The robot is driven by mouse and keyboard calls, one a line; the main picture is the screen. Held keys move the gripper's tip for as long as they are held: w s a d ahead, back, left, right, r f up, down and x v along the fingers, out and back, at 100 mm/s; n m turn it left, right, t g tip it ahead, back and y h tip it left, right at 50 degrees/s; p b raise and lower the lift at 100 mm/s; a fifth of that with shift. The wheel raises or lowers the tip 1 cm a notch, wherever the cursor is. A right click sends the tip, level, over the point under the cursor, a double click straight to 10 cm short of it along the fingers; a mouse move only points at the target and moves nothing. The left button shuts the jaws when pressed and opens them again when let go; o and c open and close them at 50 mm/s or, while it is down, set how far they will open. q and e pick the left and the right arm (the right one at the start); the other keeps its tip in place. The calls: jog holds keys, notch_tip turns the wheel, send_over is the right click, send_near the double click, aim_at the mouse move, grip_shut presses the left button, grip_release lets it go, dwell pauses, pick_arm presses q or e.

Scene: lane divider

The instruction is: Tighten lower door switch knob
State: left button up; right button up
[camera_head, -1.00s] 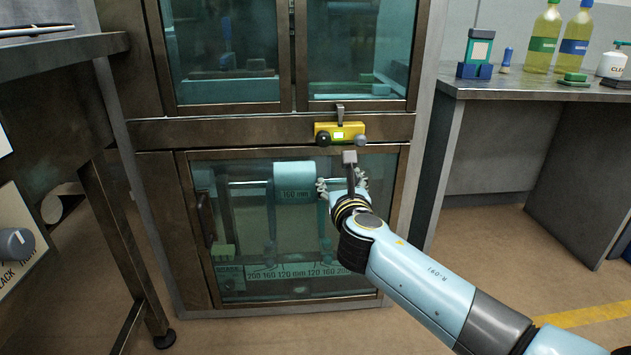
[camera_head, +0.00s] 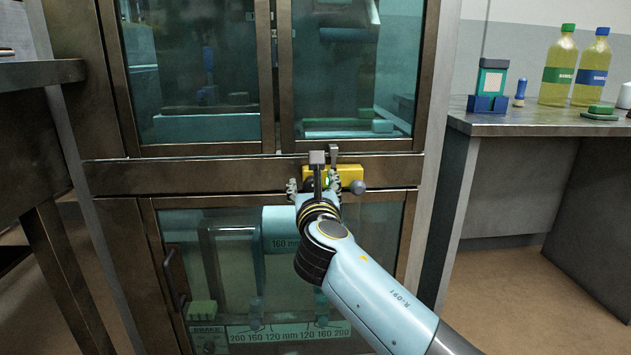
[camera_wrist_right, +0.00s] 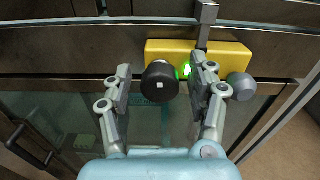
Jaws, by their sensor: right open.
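The yellow door switch (camera_head: 350,174) is on the brown rail above the lower glass door (camera_head: 230,240). It also shows in the right wrist view (camera_wrist_right: 215,52), with a round black knob (camera_wrist_right: 160,84) toward its left, a grey knob (camera_wrist_right: 241,87) toward its right and a green light between them. My right gripper (camera_wrist_right: 161,72) is open, with the black knob between its spread fingers and space on both sides. Its right finger is between the two knobs. My left gripper is out of view.
The upper glass doors (camera_head: 355,70) are above the rail. A vertical handle (camera_head: 175,280) is on the lower door's left side. A bench (camera_head: 540,123) with bottles stands at right, another table (camera_head: 40,74) at left. Brown floor shows between cabinet and right bench.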

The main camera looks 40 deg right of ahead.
jog(key=shift+w+d, duration=0.1)
jog(key=shift+r, duration=0.1)
jog(key=shift+c, duration=0.2)
jog(key=c, duration=0.5)
grip_shut()
jog(key=shift+m, duration=0.4)
